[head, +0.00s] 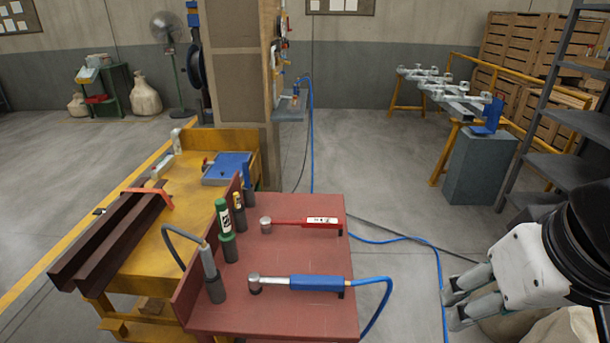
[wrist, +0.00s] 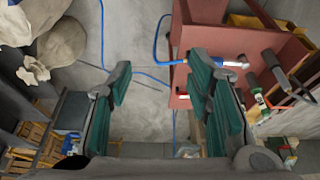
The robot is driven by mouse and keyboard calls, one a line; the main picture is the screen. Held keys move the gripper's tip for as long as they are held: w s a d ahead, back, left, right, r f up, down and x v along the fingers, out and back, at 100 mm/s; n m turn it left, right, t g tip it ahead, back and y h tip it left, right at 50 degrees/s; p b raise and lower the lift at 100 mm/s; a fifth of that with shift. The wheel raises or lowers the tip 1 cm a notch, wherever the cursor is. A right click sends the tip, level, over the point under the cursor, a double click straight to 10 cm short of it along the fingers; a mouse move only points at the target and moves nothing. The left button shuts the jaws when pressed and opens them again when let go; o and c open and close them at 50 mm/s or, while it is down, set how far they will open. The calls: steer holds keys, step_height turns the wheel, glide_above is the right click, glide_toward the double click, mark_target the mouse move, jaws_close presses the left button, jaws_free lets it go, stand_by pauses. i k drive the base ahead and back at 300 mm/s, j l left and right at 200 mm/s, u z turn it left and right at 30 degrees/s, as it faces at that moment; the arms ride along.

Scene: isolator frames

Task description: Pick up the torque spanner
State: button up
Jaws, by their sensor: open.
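Two spanner-like tools lie on the red bench top (head: 250,318) in the head view. One is a red-handled spanner (head: 305,222) with a round grey head and a white label. Nearer is a blue-handled tool (head: 318,283) with a grey head and a blue hose at its end. The red one, without a hose, looks like the torque spanner. My gripper (head: 452,307) is open and empty, to the right of the bench and apart from both tools. The wrist view shows its green-padded fingers (wrist: 158,80) spread over the floor, with the blue-handled tool (wrist: 234,64) beyond the right finger.
A yellow bench (head: 190,190) with dark steel beams (head: 110,235) stands further left. The blue hose (head: 437,270) trails across the floor. Grey shelving (head: 545,120) stands at right. Floor between bench and gripper is mostly open.

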mark_target(266, 222)
steer(key=j+u, duration=0.15)
steer(key=u, duration=1.9)
steer(key=k+j+z, duration=0.1)
steer(key=k, duration=0.35)
steer(key=z, duration=1.5)
steer(key=i+l+u, duration=0.3)
steer(key=i, duration=0.25)
steer(key=i+l+u, duration=0.3)
steer(key=i+l, duration=0.15)
steer(key=l, duration=0.1)
